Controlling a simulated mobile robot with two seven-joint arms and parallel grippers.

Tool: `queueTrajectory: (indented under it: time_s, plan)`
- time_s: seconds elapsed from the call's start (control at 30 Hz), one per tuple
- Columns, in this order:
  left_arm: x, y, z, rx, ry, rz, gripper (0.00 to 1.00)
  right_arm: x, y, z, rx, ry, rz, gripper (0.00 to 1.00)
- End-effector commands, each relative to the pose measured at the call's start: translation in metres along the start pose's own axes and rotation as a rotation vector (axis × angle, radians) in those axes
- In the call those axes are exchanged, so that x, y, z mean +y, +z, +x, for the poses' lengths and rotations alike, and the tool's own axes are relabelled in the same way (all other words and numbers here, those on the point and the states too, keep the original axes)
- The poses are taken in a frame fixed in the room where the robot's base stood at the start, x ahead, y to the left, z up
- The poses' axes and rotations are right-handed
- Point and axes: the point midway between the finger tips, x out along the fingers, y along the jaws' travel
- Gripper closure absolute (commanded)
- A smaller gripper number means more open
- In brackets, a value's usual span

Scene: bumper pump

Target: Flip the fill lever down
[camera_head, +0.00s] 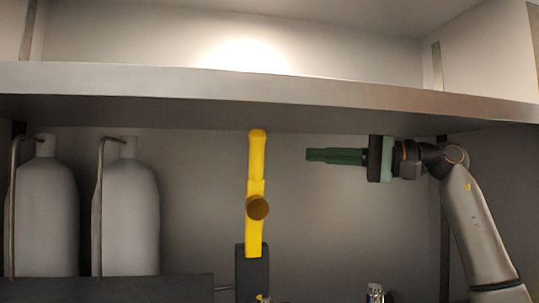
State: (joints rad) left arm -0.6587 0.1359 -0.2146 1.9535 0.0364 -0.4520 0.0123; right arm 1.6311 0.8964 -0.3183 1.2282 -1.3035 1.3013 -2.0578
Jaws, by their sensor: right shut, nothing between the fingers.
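A yellow lever (256,182) stands upright in the middle of the camera_head view, on a dark grey base (252,268). A round brown knob (257,207) shows on the front of its lower part. My right gripper (309,155) comes in from the right under the shelf, with its green fingers pointing left. Its fingers are shut and empty. A gap shows in the picture between the fingertips and the upper part of the lever. My left gripper is not in view.
A metal shelf (262,84) runs across above the lever and my right arm. Two grey bottles (127,215) with bent metal tubes stand at the left behind a dark panel (110,289). A small metal fitting (375,293) shows at the bottom edge.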

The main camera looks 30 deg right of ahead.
Motion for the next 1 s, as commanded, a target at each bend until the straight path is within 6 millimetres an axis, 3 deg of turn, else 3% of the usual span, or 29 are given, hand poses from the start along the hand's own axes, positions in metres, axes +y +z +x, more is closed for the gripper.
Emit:
queueTrajectory:
  time_s: [0.27, 0.63, 0.8, 1.0]
  plan:
    - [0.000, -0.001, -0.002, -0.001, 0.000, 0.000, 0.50, 0.000, 0.001, 0.025, -0.004, 0.001, 0.001, 1.00]
    - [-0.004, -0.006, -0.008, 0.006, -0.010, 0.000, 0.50, -0.001, 0.001, 0.105, -0.004, 0.001, 0.002, 1.00]
    - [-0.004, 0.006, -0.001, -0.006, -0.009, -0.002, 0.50, 0.002, 0.022, 0.092, 0.000, 0.000, -0.004, 1.00]
    - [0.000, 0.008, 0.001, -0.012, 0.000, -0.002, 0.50, 0.001, 0.035, 0.088, 0.001, 0.001, -0.001, 1.00]
